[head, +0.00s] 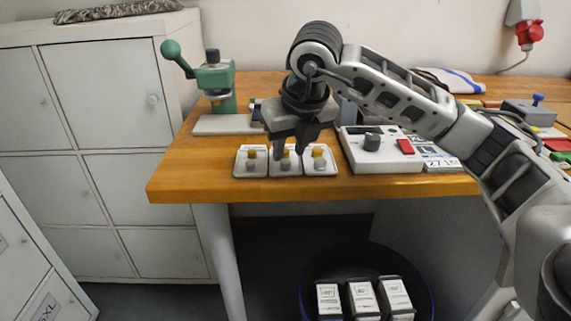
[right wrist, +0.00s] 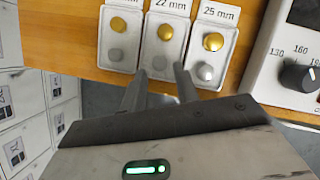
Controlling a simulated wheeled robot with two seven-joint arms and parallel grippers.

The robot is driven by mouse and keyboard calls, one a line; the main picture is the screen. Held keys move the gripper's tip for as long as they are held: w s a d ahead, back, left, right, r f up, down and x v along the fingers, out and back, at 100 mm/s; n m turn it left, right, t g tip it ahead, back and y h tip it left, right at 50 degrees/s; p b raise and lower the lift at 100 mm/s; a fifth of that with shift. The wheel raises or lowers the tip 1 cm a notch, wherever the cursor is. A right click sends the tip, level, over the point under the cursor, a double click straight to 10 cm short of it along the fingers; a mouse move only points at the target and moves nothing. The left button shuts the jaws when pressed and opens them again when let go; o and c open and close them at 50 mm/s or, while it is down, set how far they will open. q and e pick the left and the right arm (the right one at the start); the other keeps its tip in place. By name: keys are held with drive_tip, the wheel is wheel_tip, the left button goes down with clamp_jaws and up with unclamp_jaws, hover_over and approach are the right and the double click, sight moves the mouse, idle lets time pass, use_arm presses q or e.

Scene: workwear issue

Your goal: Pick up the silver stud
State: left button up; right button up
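Three small white trays stand in a row near the table's front edge, each with a gold stud and a silver stud. In the right wrist view, the middle tray (right wrist: 171,15) reads "22 mm"; its silver stud (right wrist: 159,62) is on my side of its gold stud (right wrist: 165,32). The right tray reads "25 mm" and holds another silver stud (right wrist: 206,71); the left tray holds a third (right wrist: 116,54). My right gripper (right wrist: 160,75) is open and empty, fingertips either side of the middle silver stud's line; contact cannot be told. My left gripper is out of view.
A white control box (head: 385,153) with a dark knob stands right of the trays. A green hand press (head: 216,85) stands behind left. The wooden table (head: 180,180) is bare at its front left. A dark blue bin (head: 420,283) with packs is below.

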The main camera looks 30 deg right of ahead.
sight(285, 165)
drive_tip(key=shift+x, duration=1.45)
clamp_jaws()
drive_tip(key=shift+r, duration=0.2)
